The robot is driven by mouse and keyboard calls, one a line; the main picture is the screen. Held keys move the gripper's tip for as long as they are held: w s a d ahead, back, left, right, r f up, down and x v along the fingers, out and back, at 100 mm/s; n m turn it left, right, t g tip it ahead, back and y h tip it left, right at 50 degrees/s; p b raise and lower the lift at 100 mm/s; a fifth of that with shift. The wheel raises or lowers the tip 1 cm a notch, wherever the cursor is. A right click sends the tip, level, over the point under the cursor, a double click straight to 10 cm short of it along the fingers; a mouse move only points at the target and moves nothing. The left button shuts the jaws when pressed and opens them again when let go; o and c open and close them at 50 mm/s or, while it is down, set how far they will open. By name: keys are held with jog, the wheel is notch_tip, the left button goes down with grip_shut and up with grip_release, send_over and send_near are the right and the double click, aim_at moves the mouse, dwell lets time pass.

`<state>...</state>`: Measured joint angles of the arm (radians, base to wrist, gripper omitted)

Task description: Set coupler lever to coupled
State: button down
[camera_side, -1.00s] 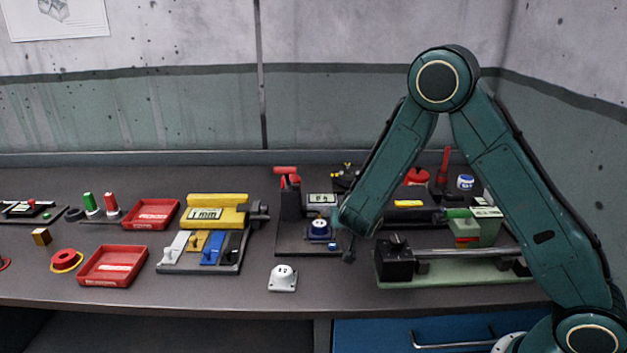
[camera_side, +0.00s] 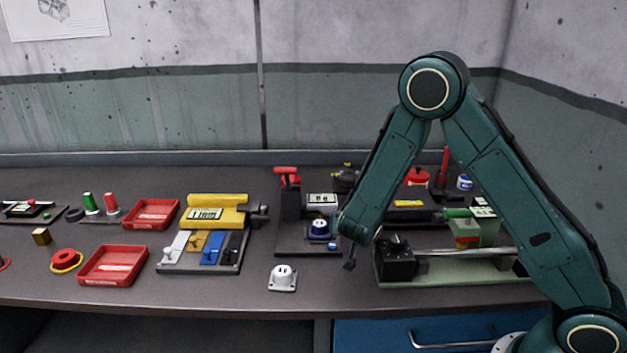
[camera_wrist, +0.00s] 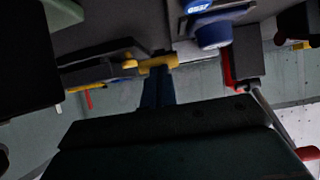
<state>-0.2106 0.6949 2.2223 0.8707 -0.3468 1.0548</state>
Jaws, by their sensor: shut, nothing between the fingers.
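I cannot tell for certain which part is the coupler lever. A green handle (camera_side: 458,213) lies on the green-based machine (camera_side: 440,270), partly behind my arm. A red-topped lever (camera_side: 286,170) stands on the black unit left of my arm. My gripper (camera_side: 349,264) is shut and empty, pointing down between that black unit and the green-based machine. In the wrist view my shut fingers (camera_wrist: 158,88) stand in front of a yellow bar (camera_wrist: 158,64); I cannot tell whether they touch it. A blue knob (camera_wrist: 213,36) is close by at right.
A white socket block (camera_side: 283,278) stands at the bench front. A yellow-topped unit (camera_side: 216,208) with several coloured tabs and red trays (camera_side: 112,265) are to the left. A red post (camera_side: 445,168) stands behind my arm. The front bench strip is mostly clear.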

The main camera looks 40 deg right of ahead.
jog(key=shift+r, duration=0.65)
jog(key=f+v, duration=0.1)
jog(key=v, duration=1)
jog(key=shift+s+a, duration=0.2)
jog(key=shift+a, duration=0.05)
jog(key=s+a+r+n+g+y, duration=0.1)
jog(key=s+r+n+y, duration=0.3)
jog(key=s+r, duration=0.3)
jog(key=s+a+r+n+g+y, duration=0.1)
jog(key=s+r+n+y, duration=0.3)
jog(key=s, duration=1.1)
notch_tip(320, 180, up, 3)
jog(key=shift+s+r+n+g, duration=0.1)
jog(key=shift+s+n+g, duration=0.15)
jog(key=shift+n+g, duration=0.2)
